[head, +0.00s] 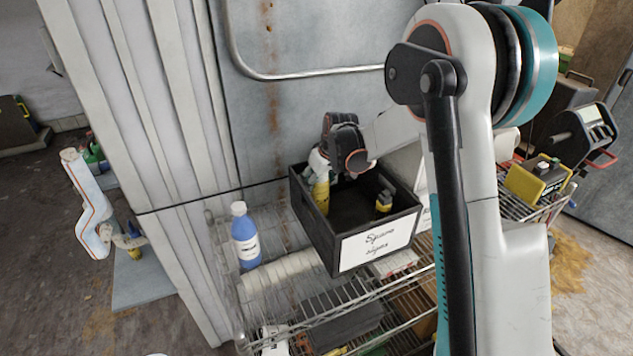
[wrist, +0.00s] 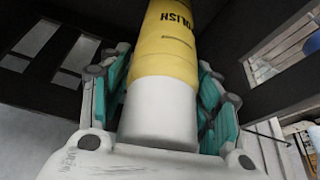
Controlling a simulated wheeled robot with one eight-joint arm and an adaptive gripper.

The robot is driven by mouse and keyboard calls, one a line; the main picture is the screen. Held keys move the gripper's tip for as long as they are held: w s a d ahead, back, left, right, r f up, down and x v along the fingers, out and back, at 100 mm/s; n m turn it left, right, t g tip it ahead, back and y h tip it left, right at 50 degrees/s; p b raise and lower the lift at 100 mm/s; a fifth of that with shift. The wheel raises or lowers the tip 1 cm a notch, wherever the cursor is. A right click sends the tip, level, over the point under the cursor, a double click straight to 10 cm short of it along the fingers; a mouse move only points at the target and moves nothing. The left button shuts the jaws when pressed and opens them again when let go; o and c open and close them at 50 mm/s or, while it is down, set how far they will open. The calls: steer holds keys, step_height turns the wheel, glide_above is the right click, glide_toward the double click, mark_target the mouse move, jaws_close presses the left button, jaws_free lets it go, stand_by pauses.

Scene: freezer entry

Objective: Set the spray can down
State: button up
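The spray can (head: 321,194) is yellow and stands roughly upright inside the left end of a black open box (head: 309,218) with a white handwritten label. In the wrist view the can (wrist: 165,55) shows yellow with dark "POLISH" lettering and a pale end toward the camera. My gripper (head: 322,170) reaches down into the box. Its teal fingers (wrist: 163,85) lie close against both sides of the can, shut on it. The can's lower end is hidden, so I cannot tell whether it touches the box floor.
A small yellow and grey item (head: 384,201) stands in the box's right side. The box is on a wire rack (head: 318,318) beside a blue bottle (head: 246,238). A metal wall panel (head: 300,110) rises behind. The middle of the box is clear.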

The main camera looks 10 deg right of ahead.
steer(key=p+v, duration=0.2)
steer(key=v, duration=1.1)
steer(key=s+r+m+t+h, duration=0.1)
steer(key=s+r, duration=0.3)
steer(key=s, duration=0.4)
steer(key=s+r+m, duration=0.1)
steer(key=s+r, duration=0.4)
steer(key=s, duration=0.4)
steer(key=s+f+m+t, duration=0.2)
steer(key=s, duration=1.4)
steer(key=shift+s+f+m+h, duration=0.3)
steer(key=shift+m+h, duration=0.1)
